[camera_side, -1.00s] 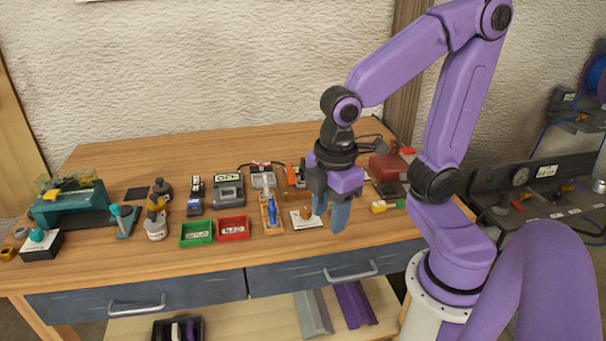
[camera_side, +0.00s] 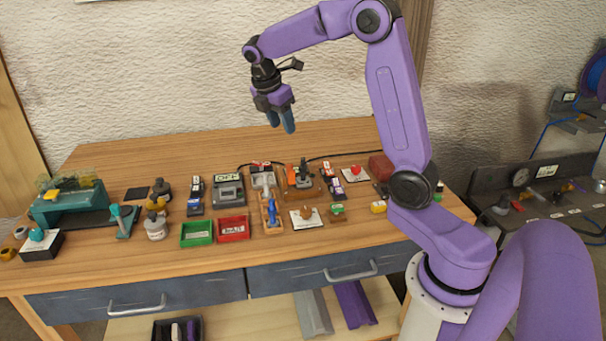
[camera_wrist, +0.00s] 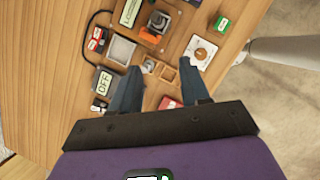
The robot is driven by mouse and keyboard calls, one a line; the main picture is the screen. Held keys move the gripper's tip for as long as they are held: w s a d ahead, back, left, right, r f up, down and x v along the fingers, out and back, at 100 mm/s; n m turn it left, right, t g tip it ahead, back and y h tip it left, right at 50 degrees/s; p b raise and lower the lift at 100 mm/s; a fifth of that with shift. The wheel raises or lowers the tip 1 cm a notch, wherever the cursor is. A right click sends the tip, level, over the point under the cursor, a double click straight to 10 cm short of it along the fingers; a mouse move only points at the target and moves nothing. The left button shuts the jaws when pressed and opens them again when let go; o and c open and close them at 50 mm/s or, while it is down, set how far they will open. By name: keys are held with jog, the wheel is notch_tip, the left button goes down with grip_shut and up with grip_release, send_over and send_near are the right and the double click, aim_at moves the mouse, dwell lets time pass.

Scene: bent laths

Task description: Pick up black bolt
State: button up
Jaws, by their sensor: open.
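My gripper (camera_side: 281,126) is open and empty, high above the back of the bench, with its blue fingers pointing down. In the wrist view my gripper (camera_wrist: 158,68) has its two fingers spread over the wooden tray (camera_wrist: 167,73), which has small square compartments. That wooden tray (camera_side: 265,225) also shows in the side view, with a blue piece (camera_side: 272,213) in it. I cannot make out a black bolt for certain in either view; small dark parts on the bench are too small to tell apart.
A green bin (camera_side: 196,234) and a red bin (camera_side: 233,229) stand near the front edge. A grey box marked OFF (camera_side: 228,190) is behind them. A white card with a brown knob (camera_side: 306,217) lies right of the wooden tray. The back left bench is clear.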

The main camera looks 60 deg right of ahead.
aim_at(302, 159)
jog(key=d+x, duration=0.1)
jog(key=x, duration=0.5)
jog(key=d+x, duration=0.1)
jog(key=x, duration=0.5)
jog(key=r+x, duration=0.1)
jog(key=x, duration=0.5)
jog(key=shift+d+f, duration=0.15)
jog(key=shift+d, duration=0.35)
grip_shut()
